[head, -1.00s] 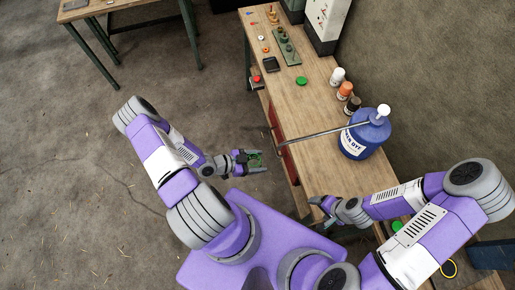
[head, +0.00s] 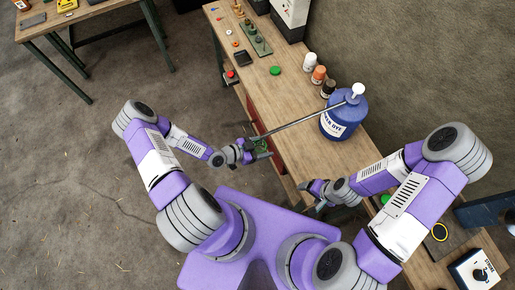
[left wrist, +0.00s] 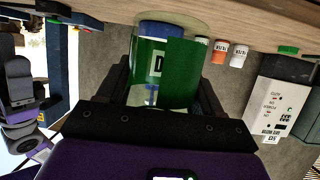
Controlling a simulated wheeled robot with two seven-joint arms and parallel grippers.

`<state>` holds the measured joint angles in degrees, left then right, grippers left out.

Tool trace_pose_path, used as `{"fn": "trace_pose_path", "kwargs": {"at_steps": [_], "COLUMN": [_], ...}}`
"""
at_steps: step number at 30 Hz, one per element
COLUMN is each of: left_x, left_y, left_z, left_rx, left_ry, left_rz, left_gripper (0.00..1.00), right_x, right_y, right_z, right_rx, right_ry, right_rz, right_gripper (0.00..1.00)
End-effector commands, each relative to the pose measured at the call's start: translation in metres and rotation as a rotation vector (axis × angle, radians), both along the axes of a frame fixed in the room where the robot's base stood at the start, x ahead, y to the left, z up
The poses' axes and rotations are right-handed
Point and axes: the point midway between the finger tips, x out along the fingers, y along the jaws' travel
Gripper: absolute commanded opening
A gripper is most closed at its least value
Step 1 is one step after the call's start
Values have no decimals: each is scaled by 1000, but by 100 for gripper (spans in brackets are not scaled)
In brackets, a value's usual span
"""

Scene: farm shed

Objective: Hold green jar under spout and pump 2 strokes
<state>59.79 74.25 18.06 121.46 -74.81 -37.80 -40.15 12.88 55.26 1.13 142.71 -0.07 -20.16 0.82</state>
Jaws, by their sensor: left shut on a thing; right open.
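The green jar (head: 263,144) is between the fingers of my left gripper (head: 258,150), off the front edge of the bench. In the left wrist view the jar (left wrist: 150,75) stands between both fingers. The blue dye bottle (head: 345,124) stands on the bench with a white pump head (head: 357,90). Its long thin spout (head: 300,122) reaches out past the bench edge and crosses over the jar in the head view; I cannot tell whether its tip is over the jar's mouth. My right gripper (head: 312,194) is open and empty by the front edge, apart from the pump head.
White, orange and dark small bottles (head: 318,75) stand behind the dye bottle. A green lid (head: 275,71) lies farther along the bench (head: 290,90). The floor at left is clear.

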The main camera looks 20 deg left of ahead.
Motion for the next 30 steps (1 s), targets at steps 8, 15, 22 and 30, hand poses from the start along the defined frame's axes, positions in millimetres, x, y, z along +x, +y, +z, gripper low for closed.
{"fn": "trace_pose_path", "kwargs": {"at_steps": [8, 15, 22, 30], "left_x": [5, 5, 5, 5], "left_y": [-5, -5, -5, -5], "left_z": [0, 0, 0, 0], "left_rx": [0, 0, 0, 0], "left_ry": [0, 0, 0, 0], "left_rz": [0, 0, 0, 0], "left_gripper": [35, 35, 35, 35], "right_x": [0, 0, 38, 159], "right_y": [0, 0, -2, -11], "right_z": [0, 0, 2, 38], "right_rx": [0, 0, -9, -62], "right_ry": [0, 0, -60, -247], "right_rz": [0, 0, 34, 158], "right_gripper": [80, 74, 38, 0]}}
